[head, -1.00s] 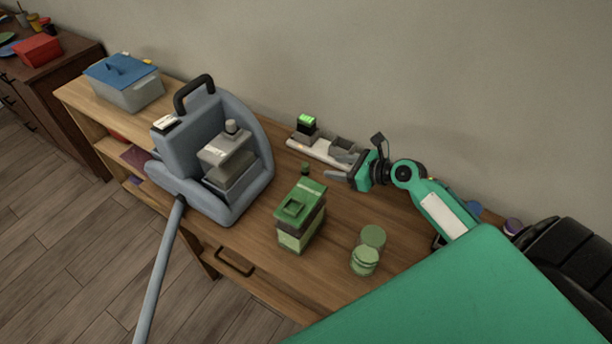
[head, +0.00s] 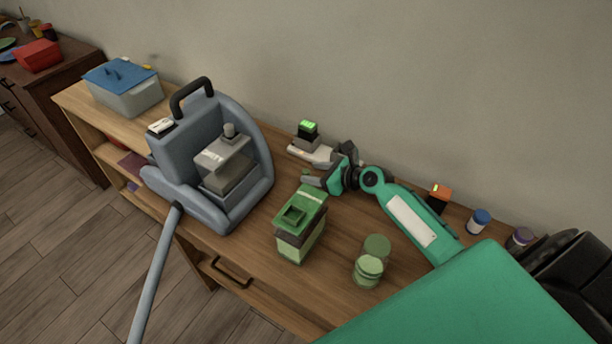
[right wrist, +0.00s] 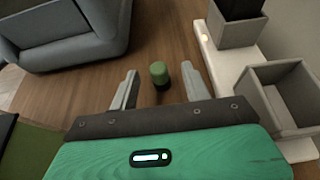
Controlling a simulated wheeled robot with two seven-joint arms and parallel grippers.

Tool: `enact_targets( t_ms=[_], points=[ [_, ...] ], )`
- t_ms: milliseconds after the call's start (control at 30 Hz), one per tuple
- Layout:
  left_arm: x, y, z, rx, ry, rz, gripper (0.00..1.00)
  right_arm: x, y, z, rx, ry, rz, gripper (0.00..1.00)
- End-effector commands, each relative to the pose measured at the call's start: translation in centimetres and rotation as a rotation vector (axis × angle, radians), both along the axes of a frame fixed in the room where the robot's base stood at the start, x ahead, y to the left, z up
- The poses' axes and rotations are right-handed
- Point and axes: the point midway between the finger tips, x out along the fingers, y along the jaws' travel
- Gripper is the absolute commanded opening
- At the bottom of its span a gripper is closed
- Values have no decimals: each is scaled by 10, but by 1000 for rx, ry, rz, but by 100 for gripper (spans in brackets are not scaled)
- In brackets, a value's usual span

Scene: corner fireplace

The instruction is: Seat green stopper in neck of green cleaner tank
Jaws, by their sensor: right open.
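The green cleaner tank (head: 313,246) stands upright on the wooden bench top, with a square green-rimmed neck (head: 293,215) on top. The small green stopper (right wrist: 159,73), with a dark lower part, stands on the bench in the right wrist view. In the head view I cannot make it out beside the gripper. My right gripper (head: 305,165) is open and low over the bench, behind the tank. In the right wrist view its fingers (right wrist: 157,90) lie either side of the stopper, with gaps on both sides. My left gripper is not in view.
A blue-grey cleaner machine (head: 184,153) with a hose stands left of the tank. A pale charging strip (right wrist: 233,72) with grey holders runs close beside the right finger. A lidded bin (head: 124,91) sits far left.

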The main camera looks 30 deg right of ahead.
Motion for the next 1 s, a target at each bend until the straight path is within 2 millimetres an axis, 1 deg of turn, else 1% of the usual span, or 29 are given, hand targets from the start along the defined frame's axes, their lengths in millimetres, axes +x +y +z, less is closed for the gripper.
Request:
enact_targets(
  t_ms=[333, 467, 667, 700, 767, 900, 933, 1000],
  points=[
    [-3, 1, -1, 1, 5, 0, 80, 34, 22, -15, 1, -2, 0, 48],
    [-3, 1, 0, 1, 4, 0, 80, 40, 25, -18, -1, -2, -1, 48],
    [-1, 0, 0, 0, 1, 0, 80, 40, 26, -18, -1, 0, 0, 48],
    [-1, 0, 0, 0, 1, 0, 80, 40, 26, -18, -1, 0, 0, 44],
    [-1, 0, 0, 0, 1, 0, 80, 40, 26, -18, -1, 0, 0, 33],
    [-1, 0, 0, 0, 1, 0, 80, 40, 26, -18, -1, 0, 0, 5],
    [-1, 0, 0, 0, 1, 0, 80, 40, 26, -18, -1, 0, 0, 1],
    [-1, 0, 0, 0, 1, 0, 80, 40, 25, -18, -1, 0, 0, 1]
  ],
)
